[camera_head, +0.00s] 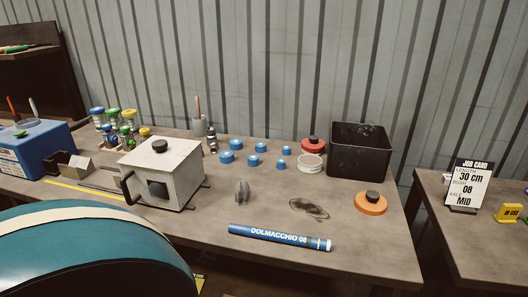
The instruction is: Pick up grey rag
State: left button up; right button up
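A small grey, crumpled-looking piece (242,192) stands on the workbench (210,222), right of the white box machine. A flat, thin, grey-brown looped shape (310,208) lies to its right. I cannot tell for certain which of the two is the grey rag. Both lie uncovered on the bench, and nothing holds them. Neither of my grippers is in view.
A blue tube (280,237) lies along the bench front. A white box machine (161,172), several blue caps (253,161), a black bin (360,150) and an orange disc (371,202) surround the middle. A large teal curved surface (85,262) hides the lower left.

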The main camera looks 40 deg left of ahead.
aim_at(242, 192)
jog(key=u, duration=1.65)
